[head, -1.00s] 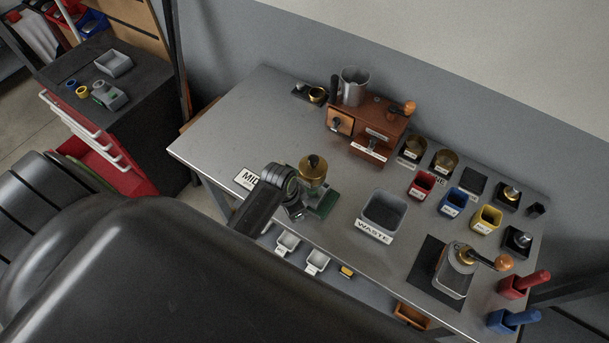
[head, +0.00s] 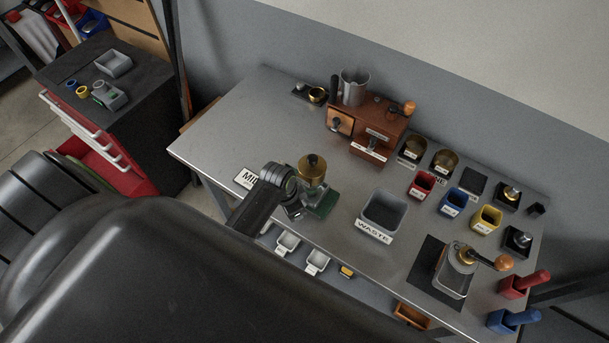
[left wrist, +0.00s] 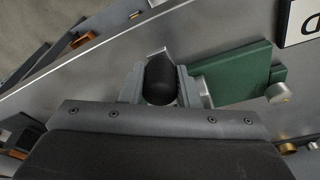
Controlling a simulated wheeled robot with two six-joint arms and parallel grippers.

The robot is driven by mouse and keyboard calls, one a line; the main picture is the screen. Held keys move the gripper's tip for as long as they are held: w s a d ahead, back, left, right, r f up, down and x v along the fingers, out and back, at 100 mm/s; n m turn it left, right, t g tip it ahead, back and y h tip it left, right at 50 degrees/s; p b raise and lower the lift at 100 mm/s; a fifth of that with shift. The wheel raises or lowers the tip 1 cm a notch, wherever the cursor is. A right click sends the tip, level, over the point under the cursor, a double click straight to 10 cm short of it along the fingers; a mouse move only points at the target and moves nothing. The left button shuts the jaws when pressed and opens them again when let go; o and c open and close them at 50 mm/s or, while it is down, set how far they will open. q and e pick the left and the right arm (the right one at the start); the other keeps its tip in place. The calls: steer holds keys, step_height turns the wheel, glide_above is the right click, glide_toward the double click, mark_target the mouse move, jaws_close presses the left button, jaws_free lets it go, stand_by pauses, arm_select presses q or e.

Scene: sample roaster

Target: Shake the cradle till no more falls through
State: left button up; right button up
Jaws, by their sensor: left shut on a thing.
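The cradle stands near the front edge of the table, with a green base (head: 325,206) and a brass cup (head: 313,166) on top. In the left wrist view its green plate (left wrist: 235,72) lies just right of my fingers. My left gripper (head: 294,208) is at the cradle's near left side. In the left wrist view, my left gripper (left wrist: 160,84) is shut on a black rounded handle (left wrist: 160,80). The inside of the brass cup and anything falling through are not visible. My right gripper is not in view.
A grey waste bin (head: 383,212) stands right of the cradle, and a MID label (head: 246,179) lies to its left. A wooden roaster box (head: 365,130) stands behind. Small coloured bins and a hand grinder (head: 458,270) occupy the right side.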

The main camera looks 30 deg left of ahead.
arm_select(q)
steer(key=shift+w+a+f, duration=0.1)
steer(key=shift+a, duration=2.6)
steer(key=d, duration=0.5)
steer(key=shift+s+d, duration=0.2)
steer(key=shift+d, duration=0.15)
steer(key=a, duration=0.5)
steer(key=shift+w+a, duration=0.2)
steer(key=shift+a, duration=0.2)
steer(key=shift+d, duration=0.2)
steer(key=shift+s+d, duration=0.1)
steer(key=shift+d, duration=1.25)
steer(key=o, duration=1)
steer(key=shift+c, duration=0.2)
